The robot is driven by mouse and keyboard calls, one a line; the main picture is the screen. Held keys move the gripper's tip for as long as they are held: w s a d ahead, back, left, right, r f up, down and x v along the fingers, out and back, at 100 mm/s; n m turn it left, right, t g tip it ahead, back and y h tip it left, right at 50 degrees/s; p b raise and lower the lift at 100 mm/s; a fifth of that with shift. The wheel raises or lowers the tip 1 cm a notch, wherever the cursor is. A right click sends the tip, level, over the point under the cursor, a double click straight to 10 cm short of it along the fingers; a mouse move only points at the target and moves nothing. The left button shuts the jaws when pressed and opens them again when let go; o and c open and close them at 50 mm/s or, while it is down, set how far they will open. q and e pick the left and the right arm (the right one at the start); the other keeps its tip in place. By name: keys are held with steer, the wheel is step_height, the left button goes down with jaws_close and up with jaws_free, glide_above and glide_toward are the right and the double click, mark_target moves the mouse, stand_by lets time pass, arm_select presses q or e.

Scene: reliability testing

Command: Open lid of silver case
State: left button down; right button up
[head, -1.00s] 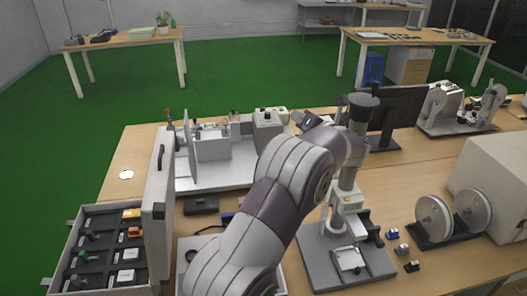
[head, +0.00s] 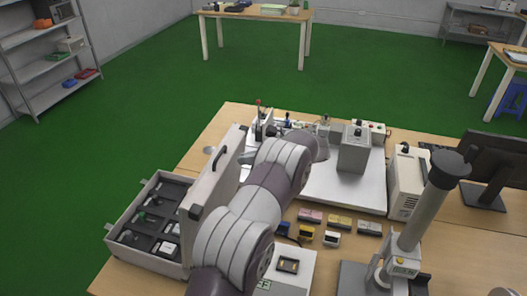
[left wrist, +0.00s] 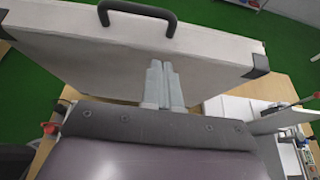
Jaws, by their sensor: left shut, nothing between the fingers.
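The silver case (head: 150,250) sits at the left end of the workbench in the head view. Its lid (head: 212,185) stands raised along the right side of the case, with a dark handle (head: 221,156) on its outer face. The inside shows dark compartments holding several small parts. My left arm passes in front of the lid's right side and hides part of it. In the left wrist view my left gripper (left wrist: 163,68) is shut and empty, its fingertips against or very close to the pale lid (left wrist: 205,58), below the handle (left wrist: 137,17). My right gripper is not in view.
A white platform with equipment (head: 345,188) stands behind my arm. Several small coloured blocks (head: 340,221) lie on the bench to the right. A grey column stand (head: 425,220) rises at the right, near a monitor (head: 497,165). Green floor lies open beyond.

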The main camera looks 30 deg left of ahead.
arm_select(q)
steer(key=shift+w+a+r, duration=0.15)
steer(key=shift+a+r, duration=0.05)
steer(key=shift+a, duration=0.1)
steer(key=shift+a+p, duration=0.2)
steer(key=shift+p, duration=0.1)
steer(key=shift+s+a, duration=0.35)
steer(key=shift+s, duration=0.2)
steer(key=shift+w, duration=0.15)
steer(key=s+a+r+h+b, duration=0.1)
steer(key=a, duration=0.4)
steer(key=s+a+r+h+b, duration=0.1)
steer(key=s+a+r+b, duration=0.1)
steer(key=a, duration=0.4)
steer(key=shift+s+a+t+h, duration=0.2)
steer(key=shift+s+t+h, duration=0.05)
steer(key=shift+t+h, duration=0.15)
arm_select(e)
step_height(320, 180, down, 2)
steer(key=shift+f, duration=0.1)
arm_select(q)
steer(key=shift+b, duration=0.3)
